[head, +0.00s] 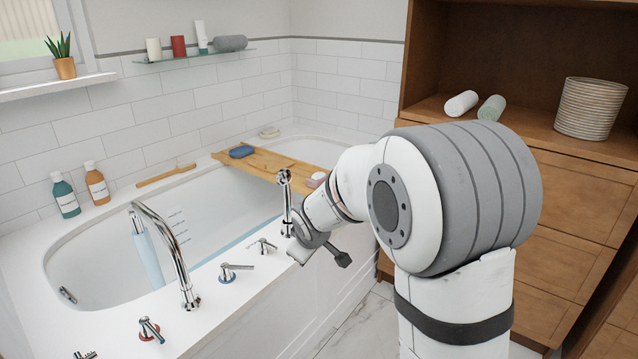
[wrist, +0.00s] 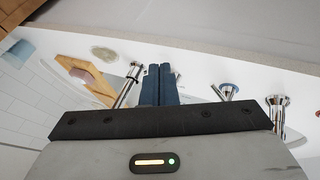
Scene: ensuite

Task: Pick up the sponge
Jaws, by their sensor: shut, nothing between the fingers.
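I cannot tell for sure which item is the sponge. In the wrist view a beige oval pad (wrist: 105,54) lies on the white tub rim, beside the end of the wooden bath tray (wrist: 68,64). A pinkish piece (wrist: 83,76) sits on that tray end; it also shows in the head view (head: 317,179). A blue block (head: 241,151) lies at the tray's far end, and a pale oval item (head: 270,132) lies on the far rim. My gripper (wrist: 158,72) is shut and empty. In the head view its dark fingertips (head: 343,260) hang outside the tub's front, apart from these things.
The tub rim holds a tall spout (head: 160,235), a hand shower (head: 285,190) and several handles (head: 235,270). Two bottles (head: 82,188) and a wooden brush (head: 165,175) stand or lie behind. A wooden cabinet (head: 560,185) is at right. Some floor (head: 350,325) is clear.

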